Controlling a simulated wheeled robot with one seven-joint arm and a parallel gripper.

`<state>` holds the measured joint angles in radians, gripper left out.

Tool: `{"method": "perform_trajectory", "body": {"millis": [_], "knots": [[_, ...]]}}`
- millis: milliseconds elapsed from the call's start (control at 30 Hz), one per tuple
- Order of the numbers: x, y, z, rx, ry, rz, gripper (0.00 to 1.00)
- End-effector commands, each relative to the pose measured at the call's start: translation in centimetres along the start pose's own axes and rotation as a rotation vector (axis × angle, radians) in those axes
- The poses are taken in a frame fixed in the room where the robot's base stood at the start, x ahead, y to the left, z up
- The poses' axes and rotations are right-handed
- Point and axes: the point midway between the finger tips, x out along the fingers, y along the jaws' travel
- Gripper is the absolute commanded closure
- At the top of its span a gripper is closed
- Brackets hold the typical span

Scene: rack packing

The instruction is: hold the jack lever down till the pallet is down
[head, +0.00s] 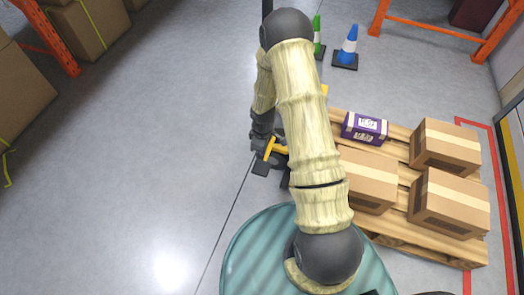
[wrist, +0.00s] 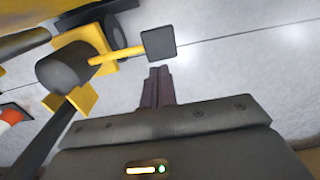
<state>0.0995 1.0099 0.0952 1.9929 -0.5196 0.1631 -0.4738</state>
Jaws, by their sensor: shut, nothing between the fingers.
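The jack lever (wrist: 120,54) is a yellow rod with a dark square pad at its end in the wrist view. It also shows in the head view (head: 277,148), left of the pallet, partly hidden by my arm. My gripper (wrist: 159,70) is shut and empty. Its fingertips appear just below the pad in the wrist view; I cannot tell whether they touch it. The wooden pallet (head: 422,244) carries brown cartons (head: 450,203) and a purple box (head: 365,128). The pallet's height off the floor is unclear, and my arm hides most of the jack.
Blue (head: 348,45) and green (head: 317,35) cones stand beyond the pallet. An orange rack frame (head: 440,30) is at the back right. Large cartons (head: 22,85) stand at the left. The grey floor (head: 150,170) left of my arm is clear.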

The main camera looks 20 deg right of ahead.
Motion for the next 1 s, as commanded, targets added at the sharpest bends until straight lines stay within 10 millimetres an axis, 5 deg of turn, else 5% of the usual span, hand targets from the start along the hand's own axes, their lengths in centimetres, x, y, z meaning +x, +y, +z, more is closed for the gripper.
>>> {"method": "perform_trajectory", "body": {"millis": [600,1000], "knots": [[10.8,-0.1,-0.2,-0.006,0.000,0.000,1.00],[11.5,-0.1,-0.1,-0.003,0.001,0.001,1.00]]}}
